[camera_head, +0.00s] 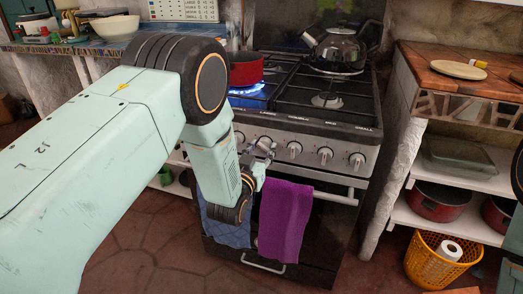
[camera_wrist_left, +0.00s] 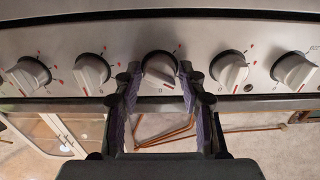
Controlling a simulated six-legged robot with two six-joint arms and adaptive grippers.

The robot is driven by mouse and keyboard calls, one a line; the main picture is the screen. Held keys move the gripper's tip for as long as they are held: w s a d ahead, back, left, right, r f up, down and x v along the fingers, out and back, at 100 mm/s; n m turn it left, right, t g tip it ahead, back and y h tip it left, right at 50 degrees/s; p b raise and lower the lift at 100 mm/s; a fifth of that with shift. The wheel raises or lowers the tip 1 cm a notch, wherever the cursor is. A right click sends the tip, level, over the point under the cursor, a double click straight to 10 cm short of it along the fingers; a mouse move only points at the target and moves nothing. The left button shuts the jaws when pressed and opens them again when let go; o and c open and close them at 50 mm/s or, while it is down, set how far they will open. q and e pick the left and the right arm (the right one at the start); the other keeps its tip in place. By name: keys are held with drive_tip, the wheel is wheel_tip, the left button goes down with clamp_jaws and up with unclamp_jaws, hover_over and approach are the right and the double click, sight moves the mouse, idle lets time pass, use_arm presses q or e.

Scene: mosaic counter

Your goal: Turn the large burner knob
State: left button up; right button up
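The stove's front panel has a row of pale knobs; one of them (camera_head: 294,149) shows to the right of my left gripper (camera_head: 262,152) in the head view. A label that seems to read "LARGE" is above the gripper. In the left wrist view, my left gripper (camera_wrist_left: 159,82) is open, its fingertips either side of the middle knob (camera_wrist_left: 160,72). I cannot tell whether they touch it. Neighbouring knobs (camera_wrist_left: 92,72) and (camera_wrist_left: 230,71) sit just outside the fingers. My right gripper is not in view.
A kettle (camera_head: 340,50) stands at the back right of the stove. A purple towel (camera_head: 285,215) and a blue towel (camera_head: 228,232) hang from the oven handle (camera_head: 335,196) below the knobs.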

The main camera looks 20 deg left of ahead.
use_arm(q)
drive_tip(key=c, duration=0.7)
drive_tip(key=shift+m, duration=0.3)
drive_tip(key=m+p, duration=0.1)
drive_tip(key=m, duration=0.4)
drive_tip(key=shift+m+p, duration=0.3)
drive_tip(key=m+p, duration=0.1)
drive_tip(key=m, duration=0.4)
drive_tip(key=shift+m, duration=0.3)
drive_tip(key=o, duration=1.1)
drive_tip(key=shift+a, duration=0.1)
